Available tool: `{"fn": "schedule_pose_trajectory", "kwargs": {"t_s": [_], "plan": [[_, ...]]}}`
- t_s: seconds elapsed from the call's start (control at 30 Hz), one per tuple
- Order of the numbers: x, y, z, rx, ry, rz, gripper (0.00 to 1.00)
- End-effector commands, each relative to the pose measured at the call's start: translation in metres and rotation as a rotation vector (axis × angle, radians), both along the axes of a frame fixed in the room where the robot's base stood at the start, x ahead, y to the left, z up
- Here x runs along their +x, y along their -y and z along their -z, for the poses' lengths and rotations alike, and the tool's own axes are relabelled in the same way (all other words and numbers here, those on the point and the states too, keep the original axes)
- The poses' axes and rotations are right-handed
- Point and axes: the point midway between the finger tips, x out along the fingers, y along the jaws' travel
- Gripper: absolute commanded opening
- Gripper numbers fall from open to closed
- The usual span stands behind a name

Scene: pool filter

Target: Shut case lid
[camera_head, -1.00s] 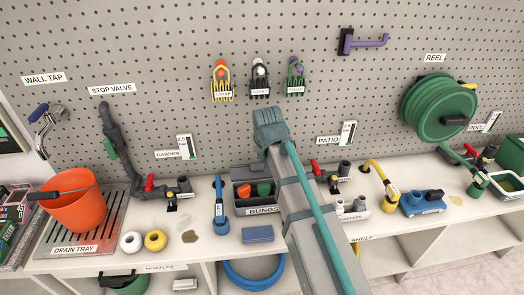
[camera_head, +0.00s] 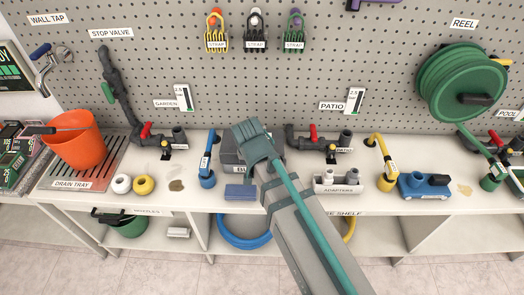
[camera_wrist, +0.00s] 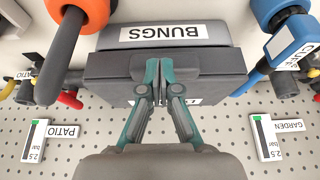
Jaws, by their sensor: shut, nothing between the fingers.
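The grey case labelled BUNGS (camera_wrist: 180,32) sits on the shelf. In the head view it is mostly hidden behind my arm, with part of its left side (camera_head: 229,160) showing. In the wrist view its dark grey lid (camera_wrist: 215,75) spans the case behind the label, and no bungs show inside. My gripper (camera_wrist: 157,65) is shut and empty, its fingertips over the middle of the lid; I cannot tell whether they touch it or whether the lid is fully down. My gripper (camera_head: 250,138) also shows over the case in the head view.
A blue curved pipe (camera_head: 207,165) stands left of the case, and a blue block (camera_head: 239,192) lies in front. Right are the adapters tray (camera_head: 338,188) and a yellow pipe (camera_head: 383,165). Valves stand behind on both sides, below the pegboard (camera_head: 290,75).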

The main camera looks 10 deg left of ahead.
Motion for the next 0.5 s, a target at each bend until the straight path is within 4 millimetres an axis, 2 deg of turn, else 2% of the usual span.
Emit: {"fn": "schedule_pose_trajectory", "kwargs": {"t_s": [0.33,0.5], "plan": [[0.0,0.0,0.001,0.0,0.0,0.0,0.0],[0.0,0.0,-0.008,0.0,0.0,0.001,0.0]]}}
